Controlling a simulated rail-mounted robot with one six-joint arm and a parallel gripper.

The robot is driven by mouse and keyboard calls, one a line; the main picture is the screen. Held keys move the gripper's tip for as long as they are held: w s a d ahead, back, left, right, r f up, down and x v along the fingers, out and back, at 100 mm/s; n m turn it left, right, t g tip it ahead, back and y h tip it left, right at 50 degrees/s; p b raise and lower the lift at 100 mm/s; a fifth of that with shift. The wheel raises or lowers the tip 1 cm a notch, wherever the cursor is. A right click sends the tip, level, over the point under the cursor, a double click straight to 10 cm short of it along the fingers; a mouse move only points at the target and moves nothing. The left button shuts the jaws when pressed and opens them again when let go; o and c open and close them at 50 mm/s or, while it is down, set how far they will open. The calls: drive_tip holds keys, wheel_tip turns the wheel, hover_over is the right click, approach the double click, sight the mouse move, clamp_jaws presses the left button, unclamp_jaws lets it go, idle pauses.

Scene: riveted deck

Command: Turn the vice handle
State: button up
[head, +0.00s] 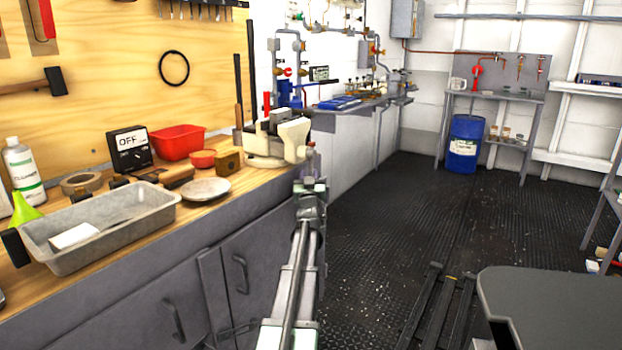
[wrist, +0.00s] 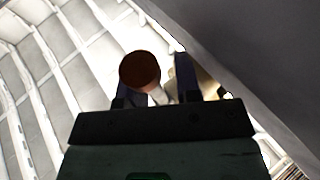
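The cream vice (head: 292,139) is at the right end of the wooden workbench. My arm reaches up to it from below. In the head view my gripper (head: 311,172) is just under the vice's front jaw, its fingers too small to make out. In the wrist view my gripper (wrist: 160,82) has its dark fingers apart. The vice handle shows there as a reddish-brown round knob (wrist: 140,70), covering much of the left finger, with a pale bar beside it in the finger gap. I cannot tell whether either finger touches the handle.
The workbench (head: 222,197) holds a grey tray (head: 150,237), a red bin (head: 178,142), a plate (head: 205,190) and an OFF box (head: 129,148). Cabinet doors are below it. A blue drum (head: 465,145) stands at the back. The deck floor (head: 400,215) right of the bench is largely clear.

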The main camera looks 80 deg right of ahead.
drive_tip(key=shift+o, duration=0.7)
drive_tip(key=shift+s, duration=0.1)
drive_tip(key=shift+s+a+f, duration=0.15)
drive_tip(key=shift+a+f, duration=0.05)
drive_tip(key=shift+a, duration=0.15)
drive_tip(key=b+v, duration=0.4)
drive_tip(key=v, duration=0.6)
drive_tip(key=shift+r, duration=0.15)
